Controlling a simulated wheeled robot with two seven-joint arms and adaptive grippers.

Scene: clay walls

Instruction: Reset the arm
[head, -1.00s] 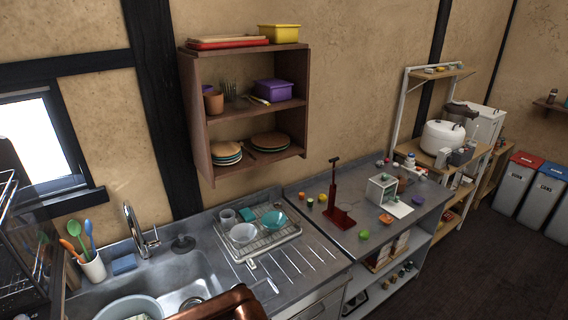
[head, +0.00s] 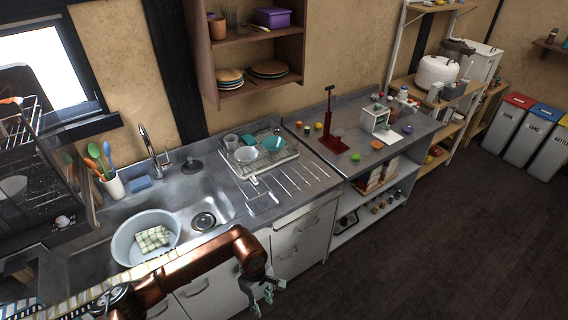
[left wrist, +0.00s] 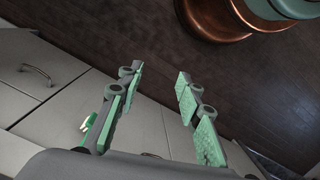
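My left arm comes in from the lower left in the head view, copper coloured, in front of the sink cabinets. My left gripper (head: 262,294) hangs at its end, low in front of the white cabinet doors. In the left wrist view the left gripper (left wrist: 155,110) has its two green-padded fingers spread wide apart, with nothing between them. Cabinet fronts and the dark floor show behind the fingers. My right gripper is not in either view.
The counter holds a sink with a light blue basin (head: 145,238), a dish rack (head: 262,157) and a red press (head: 333,142). White cabinet doors (head: 300,240) stand close behind the left gripper. The dark wooden floor (head: 430,250) at right is clear.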

